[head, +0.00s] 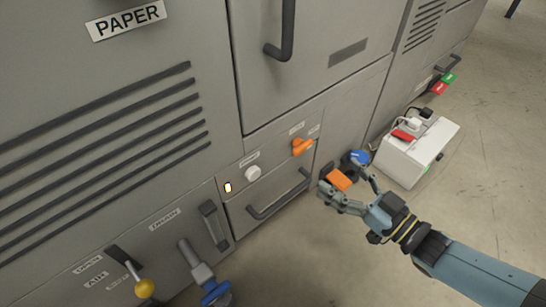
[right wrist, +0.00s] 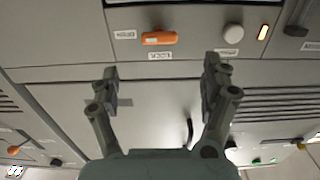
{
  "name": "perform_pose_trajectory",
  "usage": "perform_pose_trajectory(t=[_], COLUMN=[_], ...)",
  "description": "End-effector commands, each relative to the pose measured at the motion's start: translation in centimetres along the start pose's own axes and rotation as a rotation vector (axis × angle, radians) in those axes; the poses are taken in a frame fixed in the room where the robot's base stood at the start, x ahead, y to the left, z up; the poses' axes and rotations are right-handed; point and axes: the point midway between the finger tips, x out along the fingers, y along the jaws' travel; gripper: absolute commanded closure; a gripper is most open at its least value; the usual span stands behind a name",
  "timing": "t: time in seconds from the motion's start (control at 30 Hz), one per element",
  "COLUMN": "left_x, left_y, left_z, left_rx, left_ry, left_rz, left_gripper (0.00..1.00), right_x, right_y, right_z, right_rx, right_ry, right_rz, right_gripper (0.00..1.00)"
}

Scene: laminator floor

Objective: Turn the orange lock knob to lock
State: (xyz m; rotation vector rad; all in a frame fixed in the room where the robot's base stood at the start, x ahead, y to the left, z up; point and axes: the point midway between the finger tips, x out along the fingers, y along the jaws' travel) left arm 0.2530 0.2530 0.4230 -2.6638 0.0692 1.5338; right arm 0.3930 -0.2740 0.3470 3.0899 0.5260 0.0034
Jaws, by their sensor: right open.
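The orange lock knob (head: 302,146) sits on the grey panel strip below the upper door, with small labels around it. In the right wrist view the orange knob (right wrist: 159,38) lies lengthwise across the picture, beyond the open fingers. My right gripper (head: 345,177) is open, in front of the cabinet and lower right of the knob in the head view. In the right wrist view, the gap between my right fingertips (right wrist: 160,82) is empty and apart from the knob. My left gripper is not in view.
A white round knob (head: 252,173) and a lit switch (head: 228,187) are left of the orange knob. A drawer handle (head: 280,194) is below. An orange part (head: 339,180) and a blue part (head: 359,157) show behind my fingers. A white box (head: 405,165) stands at right.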

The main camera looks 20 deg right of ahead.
Motion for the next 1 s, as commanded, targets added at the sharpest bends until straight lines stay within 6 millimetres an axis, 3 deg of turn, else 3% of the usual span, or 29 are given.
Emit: perform_pose_trajectory(t=[0.17,0.6,0.8,1.0], left_x=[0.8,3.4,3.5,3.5], left_y=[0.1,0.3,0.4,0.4], left_z=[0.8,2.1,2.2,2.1], left_rx=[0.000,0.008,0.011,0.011], left_ry=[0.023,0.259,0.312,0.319], left_rz=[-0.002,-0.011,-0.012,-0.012], left_gripper=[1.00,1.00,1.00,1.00], right_x=[1.6,9.4,10.8,10.9], right_y=[0.1,0.1,0.1,0.1], right_z=[0.2,0.4,0.3,0.2], right_rx=[0.000,0.000,0.000,0.000], right_ry=[0.003,0.000,0.000,0.000], right_rz=[0.001,0.001,0.002,0.002], right_gripper=[0.19,0.19,0.19,0.19])
